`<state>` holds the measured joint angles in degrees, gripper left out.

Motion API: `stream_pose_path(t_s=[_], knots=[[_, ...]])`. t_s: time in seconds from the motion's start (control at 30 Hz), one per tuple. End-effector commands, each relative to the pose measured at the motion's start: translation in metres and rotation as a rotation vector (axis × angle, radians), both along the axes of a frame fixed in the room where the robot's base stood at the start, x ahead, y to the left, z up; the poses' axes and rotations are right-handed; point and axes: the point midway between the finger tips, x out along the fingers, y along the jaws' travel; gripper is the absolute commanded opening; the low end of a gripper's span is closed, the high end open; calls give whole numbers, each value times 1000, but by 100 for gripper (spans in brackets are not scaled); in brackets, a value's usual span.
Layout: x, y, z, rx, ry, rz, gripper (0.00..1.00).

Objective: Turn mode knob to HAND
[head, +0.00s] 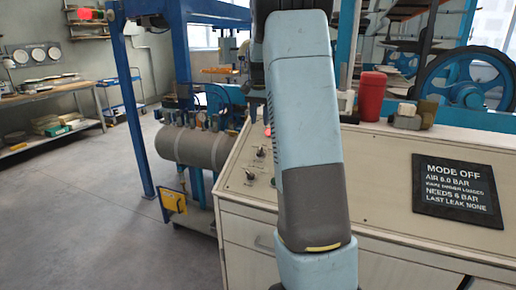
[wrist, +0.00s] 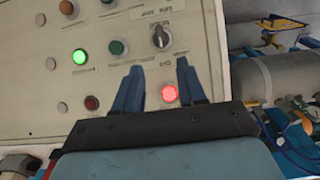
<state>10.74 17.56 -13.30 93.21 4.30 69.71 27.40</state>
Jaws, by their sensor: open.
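A dark rotary knob (wrist: 160,38) with a light pointer mark sits on the cream control panel (wrist: 40,100) in the wrist view, beside small labels too blurred to read. It may be the mode knob. My gripper (wrist: 160,66) is open and empty; the knob shows just beyond and between its fingertips, with no visible contact. In the head view my arm hides the gripper and part of the panel; small dark knobs (head: 250,174) show left of the arm. A black display (head: 457,190) reads MODE OFF and AIR 6.0 BAR.
In the wrist view, a lit red lamp (wrist: 169,93) lies between the fingers, and a lit green lamp (wrist: 80,57) is at left. A red canister (head: 372,96) stands on the console's back edge. A grey tank (head: 195,147) stands left of the console.

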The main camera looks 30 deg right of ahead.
Motion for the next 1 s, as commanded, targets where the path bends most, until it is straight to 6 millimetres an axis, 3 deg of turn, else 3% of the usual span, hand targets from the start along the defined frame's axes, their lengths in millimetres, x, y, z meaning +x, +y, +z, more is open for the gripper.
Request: stream_pose_path(t_s=[0.6, 1.0], knots=[[0, 1, -102, 0, 3, 2, 40], [0, 1, -119, -1, -1, 3, 40]])
